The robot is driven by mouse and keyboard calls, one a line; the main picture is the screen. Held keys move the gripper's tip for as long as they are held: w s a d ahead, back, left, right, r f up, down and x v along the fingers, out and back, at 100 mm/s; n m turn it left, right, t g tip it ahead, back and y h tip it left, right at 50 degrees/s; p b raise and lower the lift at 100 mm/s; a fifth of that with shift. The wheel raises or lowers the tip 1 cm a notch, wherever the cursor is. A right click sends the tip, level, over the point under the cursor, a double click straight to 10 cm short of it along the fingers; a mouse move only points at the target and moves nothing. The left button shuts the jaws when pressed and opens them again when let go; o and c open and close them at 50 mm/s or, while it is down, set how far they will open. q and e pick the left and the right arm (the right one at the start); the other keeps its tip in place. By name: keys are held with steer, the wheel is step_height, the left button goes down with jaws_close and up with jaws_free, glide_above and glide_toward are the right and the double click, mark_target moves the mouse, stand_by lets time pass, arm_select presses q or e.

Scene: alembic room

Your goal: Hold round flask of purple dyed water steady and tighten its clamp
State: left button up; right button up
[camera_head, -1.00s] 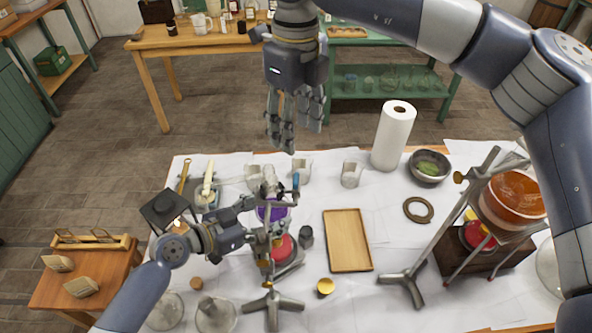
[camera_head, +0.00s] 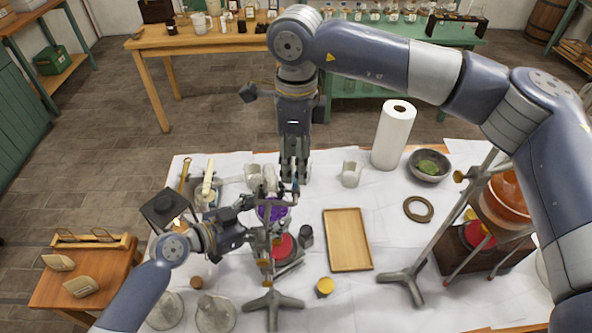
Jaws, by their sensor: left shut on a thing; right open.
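The round flask of purple dyed water (camera_head: 277,209) is held at a metal stand (camera_head: 272,301), over a red-topped burner or heater. The stand's rod and my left gripper partly hide it. My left gripper (camera_head: 254,223) is shut at the flask's left side; the exact contact is hidden. The clamp (camera_head: 278,201) crosses the top of the flask, with a blue-tipped part (camera_head: 295,188) at its right. My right gripper (camera_head: 294,172) is open and points down, just above that blue-tipped part. I cannot tell whether they touch.
A larger stand with an orange vessel (camera_head: 503,199) is at right. Glass beakers (camera_head: 351,173) stand behind.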

steer(key=shift+f, duration=2)
steer(key=c, duration=1.1)
